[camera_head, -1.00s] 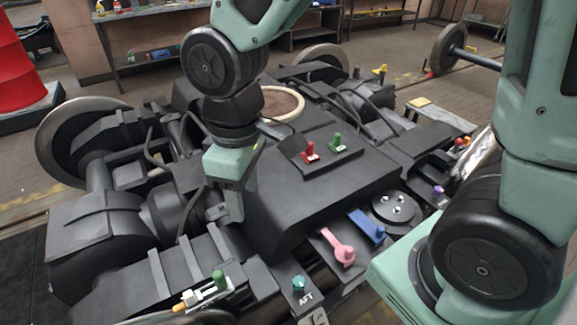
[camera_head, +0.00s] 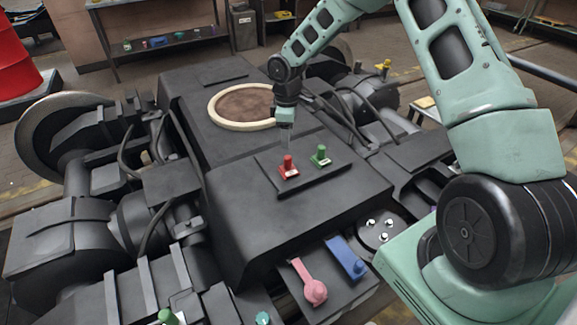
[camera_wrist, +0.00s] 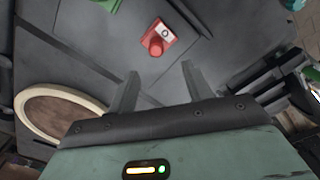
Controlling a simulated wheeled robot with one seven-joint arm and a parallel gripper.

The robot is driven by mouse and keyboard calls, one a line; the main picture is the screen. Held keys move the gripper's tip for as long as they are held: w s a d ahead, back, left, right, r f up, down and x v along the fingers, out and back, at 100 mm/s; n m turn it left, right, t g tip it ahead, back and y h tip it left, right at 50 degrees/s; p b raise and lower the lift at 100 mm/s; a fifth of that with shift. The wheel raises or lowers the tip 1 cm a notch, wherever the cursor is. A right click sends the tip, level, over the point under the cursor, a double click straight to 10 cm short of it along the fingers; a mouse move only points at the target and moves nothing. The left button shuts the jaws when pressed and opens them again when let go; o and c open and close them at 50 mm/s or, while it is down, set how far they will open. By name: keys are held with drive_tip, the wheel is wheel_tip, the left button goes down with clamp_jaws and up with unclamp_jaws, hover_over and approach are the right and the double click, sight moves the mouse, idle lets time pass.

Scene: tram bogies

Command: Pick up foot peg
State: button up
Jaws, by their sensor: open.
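Two pegs on square feet stand on the dark top cover of the bogie: a red peg (camera_head: 288,167) and a green peg (camera_head: 320,156). I cannot tell which one is called the foot peg. My gripper (camera_head: 288,138) is above the cover, just behind the red peg, pointing down. In the wrist view my gripper (camera_wrist: 160,80) is open and empty. The red peg (camera_wrist: 156,44) with a white mark on its foot lies beyond the fingertips, apart from them. The green peg (camera_wrist: 106,3) is cut off at the top edge.
A pale ring (camera_head: 242,106) lies on the cover behind left. A pink lever piece (camera_head: 312,287) and a blue piece (camera_head: 346,257) lie on a front ledge, with a round plate (camera_head: 378,231) beside them. Cables and wheels flank the cover. The cover around the pegs is clear.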

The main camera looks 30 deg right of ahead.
sight(288, 157)
wheel_tip(288, 157, down, 6)
drive_tip(key=shift+f, duration=0.25)
drive_tip(key=shift+w+d+f+p, duration=0.15)
drive_tip(key=shift+f+p, duration=0.25)
drive_tip(key=shift+f, duration=0.95)
drive_tip(key=shift+w+d+f+p, duration=0.1)
drive_tip(key=shift+f+p, duration=0.3)
drive_tip(key=shift+f, duration=0.9)
drive_tip(key=c, duration=1)
